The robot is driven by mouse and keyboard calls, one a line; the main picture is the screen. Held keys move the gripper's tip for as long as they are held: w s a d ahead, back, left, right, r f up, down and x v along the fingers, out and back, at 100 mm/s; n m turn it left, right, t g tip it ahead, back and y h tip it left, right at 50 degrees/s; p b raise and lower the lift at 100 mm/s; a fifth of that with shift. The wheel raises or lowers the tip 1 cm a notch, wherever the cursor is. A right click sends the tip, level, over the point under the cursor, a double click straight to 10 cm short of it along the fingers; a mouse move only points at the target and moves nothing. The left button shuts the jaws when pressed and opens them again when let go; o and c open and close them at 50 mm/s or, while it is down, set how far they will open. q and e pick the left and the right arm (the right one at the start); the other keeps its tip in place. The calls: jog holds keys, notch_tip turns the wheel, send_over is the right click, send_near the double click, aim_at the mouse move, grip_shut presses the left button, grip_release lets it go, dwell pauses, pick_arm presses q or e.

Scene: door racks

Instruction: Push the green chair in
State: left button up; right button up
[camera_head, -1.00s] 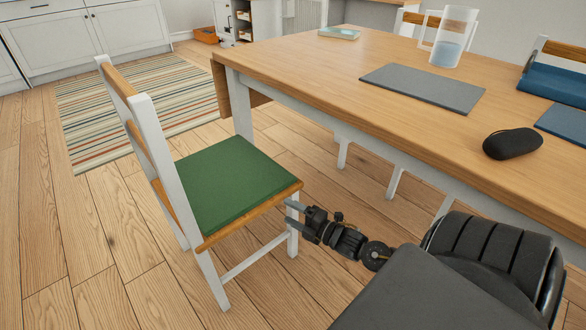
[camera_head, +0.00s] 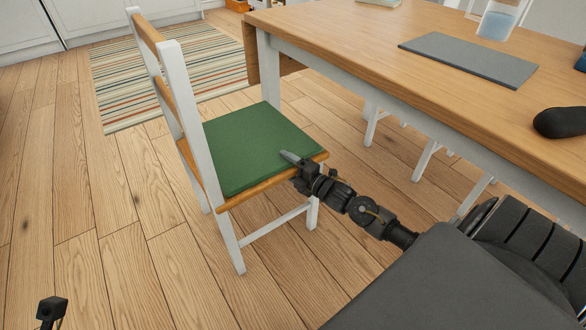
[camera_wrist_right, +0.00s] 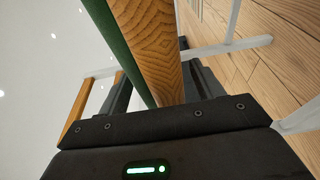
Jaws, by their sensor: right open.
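The green chair (camera_head: 240,150) has a white frame, wooden back slats and a green seat pad with a wooden edge. It stands upright beside the table (camera_head: 470,95), with its back to the left and its seat's open side toward the table. My right gripper (camera_head: 297,168) is open at the seat's near right edge, one finger over the green pad; the lower finger is hidden. In the right wrist view, the wooden seat edge (camera_wrist_right: 147,45) lies between the fingers. A dark piece of my left gripper (camera_head: 52,308) shows at the bottom left; its jaws cannot be made out.
A grey mat (camera_head: 468,58), a glass jug (camera_head: 500,18) and a black case (camera_head: 560,122) are on the table. Other white chair legs (camera_head: 425,160) stand under it. A striped rug (camera_head: 165,80) lies behind the chair. Wooden floor on the left is clear.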

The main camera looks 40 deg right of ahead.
grip_shut()
dwell(0.5)
